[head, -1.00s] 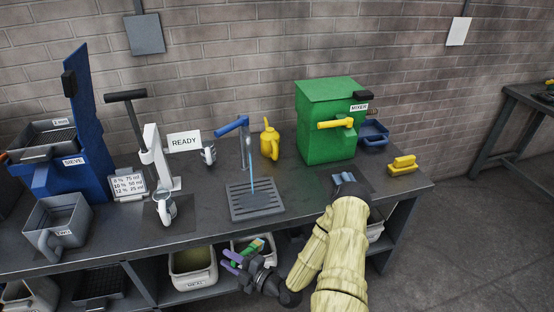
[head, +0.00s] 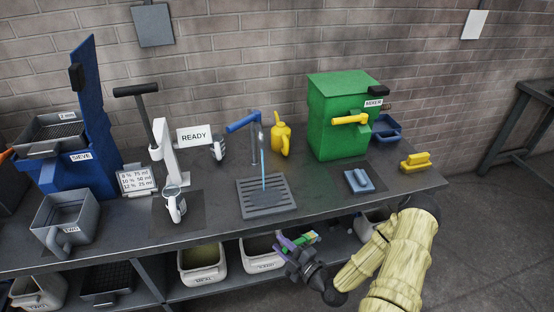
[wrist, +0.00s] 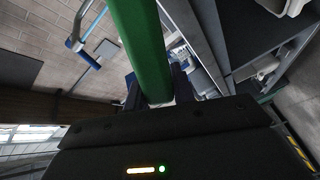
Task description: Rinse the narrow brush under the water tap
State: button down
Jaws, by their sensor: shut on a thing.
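My gripper (head: 293,245) is shut on the green handle (head: 306,239) of what looks like the narrow brush, in front of the bench's front edge and below its top. The wrist view shows the brush's green handle (wrist: 140,45) between the fingers; I cannot make out its bristles. The water tap (head: 243,122) has a blue lever and stands on the bench, behind and to the left of my gripper. A thin blue stream of water (head: 264,172) falls from it onto the dark drain grate (head: 266,208). The brush is apart from the stream.
The green mixer (head: 335,120) and yellow oil can (head: 281,139) stand behind. A blue block-like item (head: 358,181) and a yellow handled one (head: 415,162) lie at the right. Bins (head: 203,263) fill the shelf below.

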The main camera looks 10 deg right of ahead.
jog(key=w+r+m+g+y+p, duration=0.3)
jog(key=w+r, duration=0.1)
jog(key=r, duration=1)
jog(key=w+a+r+m+g+y+p, duration=0.1)
jog(key=w+r+m+g+y+p, duration=0.2)
jog(key=r, duration=1.1)
jog(key=shift+w+a+r+m+p, duration=0.25)
jog(key=shift+w+m+p, duration=0.2)
jog(key=shift+p, duration=0.3)
jog(key=shift+d, duration=0.15)
jog(key=shift+s, duration=0.15)
